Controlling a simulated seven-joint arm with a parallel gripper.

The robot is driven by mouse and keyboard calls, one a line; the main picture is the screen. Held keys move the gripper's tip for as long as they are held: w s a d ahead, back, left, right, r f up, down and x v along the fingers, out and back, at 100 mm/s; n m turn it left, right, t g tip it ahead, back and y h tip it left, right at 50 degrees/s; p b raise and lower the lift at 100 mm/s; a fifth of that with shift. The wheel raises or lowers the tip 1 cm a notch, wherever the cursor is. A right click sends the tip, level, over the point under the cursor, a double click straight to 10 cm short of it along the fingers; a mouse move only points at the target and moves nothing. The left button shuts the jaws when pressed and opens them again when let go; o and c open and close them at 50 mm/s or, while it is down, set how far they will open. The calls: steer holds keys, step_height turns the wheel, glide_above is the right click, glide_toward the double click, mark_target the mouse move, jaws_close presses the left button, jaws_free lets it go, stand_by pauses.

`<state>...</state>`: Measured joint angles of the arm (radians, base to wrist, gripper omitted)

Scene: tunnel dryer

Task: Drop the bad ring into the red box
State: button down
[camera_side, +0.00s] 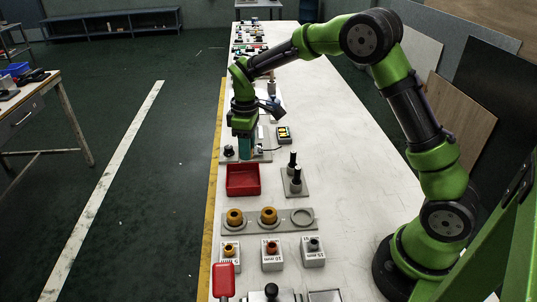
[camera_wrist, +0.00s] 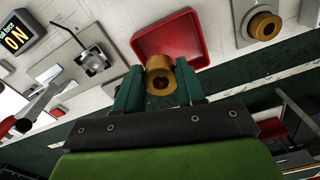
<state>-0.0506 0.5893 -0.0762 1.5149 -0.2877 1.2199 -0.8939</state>
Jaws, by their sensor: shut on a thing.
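My gripper (camera_side: 245,152) is above the table, just behind the red box (camera_side: 243,193) in the side view. In the wrist view its teal fingers (camera_wrist: 160,88) are shut on a brass-coloured ring (camera_wrist: 160,64) with a dark bore. The held ring cannot be made out in the side view. The red box is an open, shallow tray; in the wrist view it (camera_wrist: 140,42) shows just beyond the held ring, and the visible part of its floor looks bare. No defect on the ring can be made out.
A grey plate (camera_side: 284,220) in front of the box holds two brass rings (camera_side: 235,215) (camera_side: 268,214) and an empty round seat at its right. Two black-topped posts (camera_side: 293,162) stand right of the box. Labelled white blocks (camera_side: 272,258) stand nearer. A small yellow-lit display (camera_side: 284,134) is behind.

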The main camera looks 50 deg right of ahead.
steer(key=shift+s+f, duration=0.1)
steer(key=shift+f, duration=2.7)
steer(key=c, duration=0.6)
jaws_free()
step_height(320, 180, up, 17)
